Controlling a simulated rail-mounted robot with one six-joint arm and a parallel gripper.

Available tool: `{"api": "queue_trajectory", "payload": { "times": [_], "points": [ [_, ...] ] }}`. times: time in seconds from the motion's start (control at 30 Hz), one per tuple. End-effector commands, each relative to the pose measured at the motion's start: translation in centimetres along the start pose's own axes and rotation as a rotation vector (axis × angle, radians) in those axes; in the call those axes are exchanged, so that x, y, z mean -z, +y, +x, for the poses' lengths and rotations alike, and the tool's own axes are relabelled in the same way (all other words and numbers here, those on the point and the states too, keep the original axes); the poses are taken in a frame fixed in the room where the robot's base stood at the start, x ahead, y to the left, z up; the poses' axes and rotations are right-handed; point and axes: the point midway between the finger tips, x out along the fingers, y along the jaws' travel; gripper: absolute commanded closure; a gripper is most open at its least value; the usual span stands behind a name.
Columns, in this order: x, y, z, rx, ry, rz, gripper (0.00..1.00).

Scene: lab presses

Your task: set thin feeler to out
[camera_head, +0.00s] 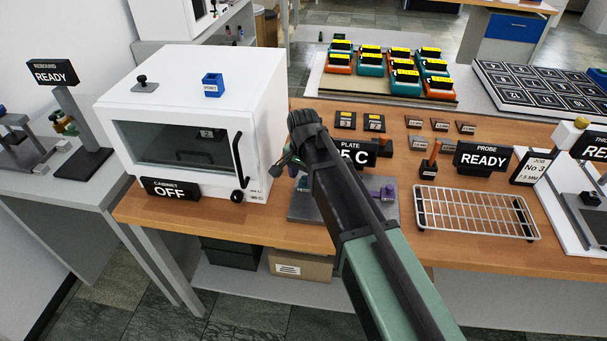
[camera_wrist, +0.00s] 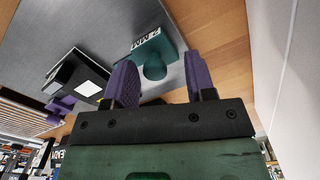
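A teal feeler block (camera_wrist: 168,45) with a rounded knob and a white label, seemingly "2 MM", sits on a grey metal plate (camera_wrist: 105,25) in the wrist view. A second piece with purple ends (camera_wrist: 60,104) lies to the left, beside a black block; purple also shows in the head view (camera_head: 386,192). I cannot tell which is the thin feeler. My gripper (camera_wrist: 161,66) has its two purple-padded fingers apart, with the teal knob showing between them and no visible contact. In the head view my gripper (camera_head: 282,164) is beside the cabinet, left of the plate sign; my arm hides part of the plate.
The white cabinet (camera_head: 208,70), marked OFF, stands close left of my gripper. A PLATE sign (camera_head: 357,153) is partly behind my arm. A wire rack (camera_head: 476,212) and a PROBE sign reading READY (camera_head: 482,158) are to the right. The bench's front edge is near.

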Motion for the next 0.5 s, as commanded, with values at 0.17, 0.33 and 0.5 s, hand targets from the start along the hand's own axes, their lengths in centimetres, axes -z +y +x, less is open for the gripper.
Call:
{"api": "queue_trajectory", "payload": {
  "times": [0.17,0.33,0.5],
  "points": [
    [0.0,0.1,-0.3,-0.001,0.000,0.000,0.50],
    [0.0,0.1,-2.9,-0.001,0.000,0.000,0.50],
    [0.0,0.0,-7.2,-0.001,0.000,0.000,0.50]
  ]
}}
